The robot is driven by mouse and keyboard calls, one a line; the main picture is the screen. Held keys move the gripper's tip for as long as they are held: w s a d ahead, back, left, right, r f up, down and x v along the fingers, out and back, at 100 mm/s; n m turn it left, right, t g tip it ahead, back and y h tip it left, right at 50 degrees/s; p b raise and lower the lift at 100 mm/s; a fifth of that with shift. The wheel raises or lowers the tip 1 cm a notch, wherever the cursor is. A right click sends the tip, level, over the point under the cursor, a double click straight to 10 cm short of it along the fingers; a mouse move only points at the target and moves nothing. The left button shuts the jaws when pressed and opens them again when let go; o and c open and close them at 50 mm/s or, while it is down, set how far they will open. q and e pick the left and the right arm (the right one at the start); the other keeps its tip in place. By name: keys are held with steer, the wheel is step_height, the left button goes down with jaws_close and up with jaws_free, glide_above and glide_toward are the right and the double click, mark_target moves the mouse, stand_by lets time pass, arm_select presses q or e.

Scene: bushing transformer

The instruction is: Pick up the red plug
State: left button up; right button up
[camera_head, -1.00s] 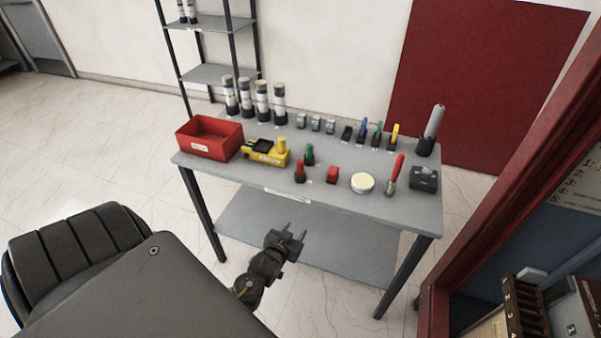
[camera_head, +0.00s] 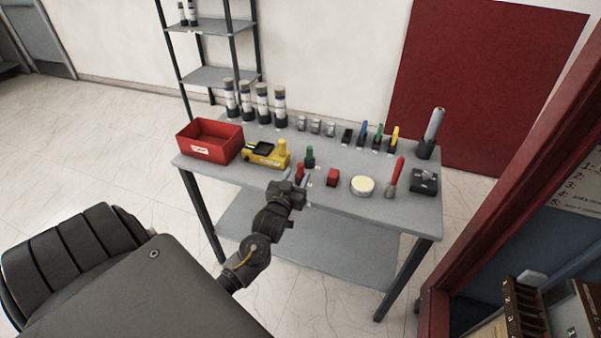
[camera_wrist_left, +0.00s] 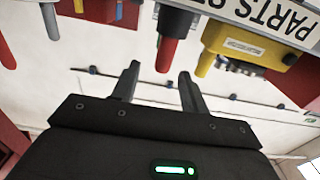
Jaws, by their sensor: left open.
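The red plug (camera_head: 299,169) stands upright on the grey table near its front edge, just in front of a green plug (camera_head: 309,155). My left gripper (camera_head: 297,180) is open and empty at the table's front edge, close to the red plug and partly covering its lower part. In the left wrist view, which looks upside down, the red plug (camera_wrist_left: 168,55) hangs into the picture with its dark base above. It lies beyond the two spread fingertips (camera_wrist_left: 160,75), roughly in line with the gap between them. My right gripper is out of view.
A yellow tool (camera_head: 266,154) and a red bin (camera_head: 210,141) stand left of the plug. A red block (camera_head: 332,176), a round white-topped tin (camera_head: 362,185) and a red-handled tool (camera_head: 395,174) stand to the right. Several cylinders (camera_head: 262,105) stand behind.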

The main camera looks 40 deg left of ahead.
mark_target(299, 167)
arm_select(q)
steer(key=shift+w+a+r, duration=0.1)
steer(key=shift+w+r, duration=0.1)
steer(key=shift+w, duration=0.05)
steer(key=x, duration=0.1)
steer(key=p+x, duration=0.1)
steer(key=x, duration=0.1)
steer(key=shift+w+a+r+p, duration=0.25)
steer(key=shift+a+r+p, duration=0.05)
steer(key=shift+w+a, duration=0.15)
steer(key=shift+w, duration=0.35)
steer(key=shift+c, duration=0.8)
jaws_close()
